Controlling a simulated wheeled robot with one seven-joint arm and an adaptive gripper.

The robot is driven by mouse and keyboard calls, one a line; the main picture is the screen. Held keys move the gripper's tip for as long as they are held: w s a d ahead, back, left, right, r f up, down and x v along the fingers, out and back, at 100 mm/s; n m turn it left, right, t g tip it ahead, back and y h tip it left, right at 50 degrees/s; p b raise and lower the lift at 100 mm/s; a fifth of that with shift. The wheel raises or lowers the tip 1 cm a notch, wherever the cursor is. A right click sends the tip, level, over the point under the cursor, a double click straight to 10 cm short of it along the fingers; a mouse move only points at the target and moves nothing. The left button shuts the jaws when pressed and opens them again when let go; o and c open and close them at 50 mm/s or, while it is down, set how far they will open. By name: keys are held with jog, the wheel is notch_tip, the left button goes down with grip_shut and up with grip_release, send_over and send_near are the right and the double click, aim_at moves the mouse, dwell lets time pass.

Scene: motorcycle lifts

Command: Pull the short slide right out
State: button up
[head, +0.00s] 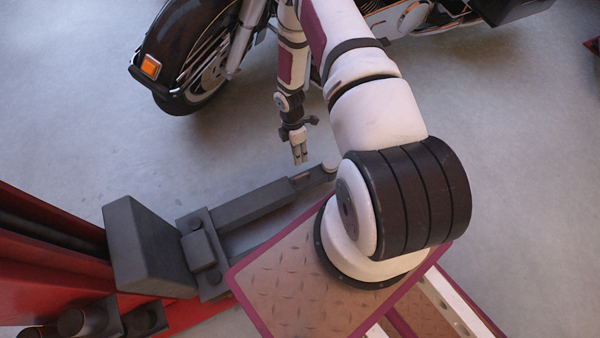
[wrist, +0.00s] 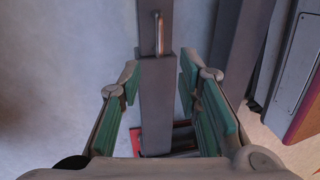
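The short slide (head: 305,179) is a grey bar coming out of the thicker grey arm sleeve (head: 255,203) of the lift. In the wrist view the slide (wrist: 146,22) runs up from the end of the sleeve (wrist: 157,95), and a thin upright handle-like loop (wrist: 158,35) stands on it. My gripper (head: 300,158) hangs just above the slide near the sleeve's end. In the wrist view my gripper (wrist: 160,72) is open and empty, with one finger each side of the bar. The height gap to the slide is hard to judge.
A red lift post (head: 40,265) with a grey block (head: 150,245) stands at the left. A motorcycle (head: 195,50) stands at the back. A second grey bar (head: 262,248) runs beside my base. Grey floor (head: 130,160) left of the slide is clear.

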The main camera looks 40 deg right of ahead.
aim_at(301, 175)
jog(key=f+b, duration=0.1)
jog(key=f, duration=0.2)
jog(key=s+f+b, duration=0.1)
jog(key=f, duration=0.3)
jog(key=s+f+b, duration=0.1)
jog(key=f, duration=0.2)
jog(key=shift+a+f, duration=0.2)
jog(key=shift+f, duration=0.2)
grip_shut()
